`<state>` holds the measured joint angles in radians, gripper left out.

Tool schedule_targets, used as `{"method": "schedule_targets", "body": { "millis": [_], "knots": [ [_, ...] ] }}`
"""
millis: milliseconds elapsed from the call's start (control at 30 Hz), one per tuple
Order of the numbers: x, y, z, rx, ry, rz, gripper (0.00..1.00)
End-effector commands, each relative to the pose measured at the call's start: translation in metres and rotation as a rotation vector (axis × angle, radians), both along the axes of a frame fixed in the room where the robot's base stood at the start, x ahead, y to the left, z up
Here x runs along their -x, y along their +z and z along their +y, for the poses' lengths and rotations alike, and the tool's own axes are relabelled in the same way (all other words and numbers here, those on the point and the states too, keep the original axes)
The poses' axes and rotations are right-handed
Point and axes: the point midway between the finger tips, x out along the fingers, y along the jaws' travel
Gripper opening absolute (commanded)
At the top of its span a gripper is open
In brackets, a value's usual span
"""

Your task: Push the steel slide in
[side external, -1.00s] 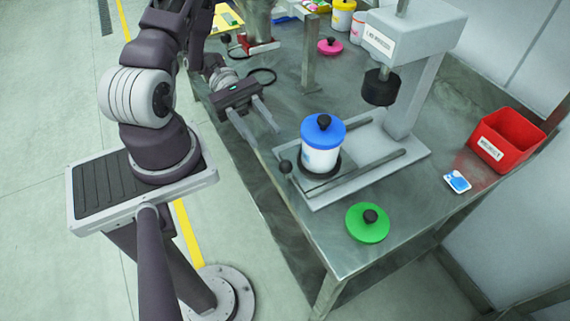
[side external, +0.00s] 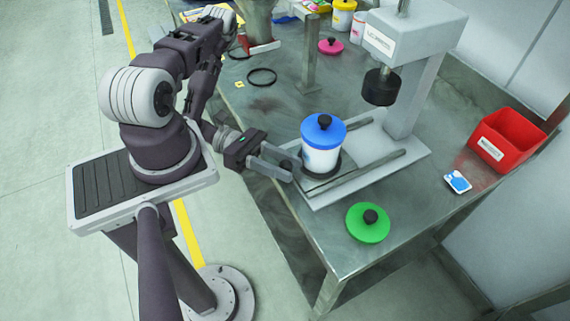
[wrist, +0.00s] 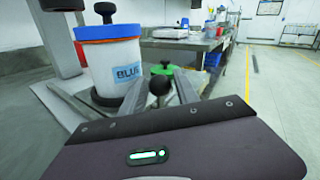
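A white tub with a blue band and a blue lid with a black knob (side external: 322,143) stands upright on a dark round pad on the press base. The steel slide (side external: 312,184) lies low on the base beneath the tub, with a black ball knob (wrist: 159,85) at its end nearest my arm. My gripper (side external: 287,164) is open at that knob, its fingers apart on either side of it. The wrist view shows the knob ahead of the palm; whether a finger touches it I cannot tell. The tub, marked BLUE, also shows there (wrist: 110,62).
The press column and dark ram (side external: 381,87) rise behind the tub. A green lid (side external: 368,222) lies near the table's front edge. A red bin (side external: 506,139) and small blue-white packet (side external: 457,182) are at the right. A pink lid (side external: 331,46) lies farther back.

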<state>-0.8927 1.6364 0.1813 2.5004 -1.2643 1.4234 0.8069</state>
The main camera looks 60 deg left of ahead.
Motion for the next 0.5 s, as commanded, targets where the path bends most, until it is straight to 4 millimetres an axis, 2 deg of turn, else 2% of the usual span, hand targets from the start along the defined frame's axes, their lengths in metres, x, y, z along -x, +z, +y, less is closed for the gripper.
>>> {"method": "schedule_targets", "body": {
  "millis": [33, 200, 500],
  "knots": [
    [0.0, 0.0, 0.0001, 0.0, 0.0, 0.0, 0.35],
    [0.0, 0.0, 0.0004, -0.001, 0.0, -0.001, 0.02],
    [-0.0001, 0.0, 0.0006, -0.001, 0.0, -0.001, 0.0]
  ]
}}
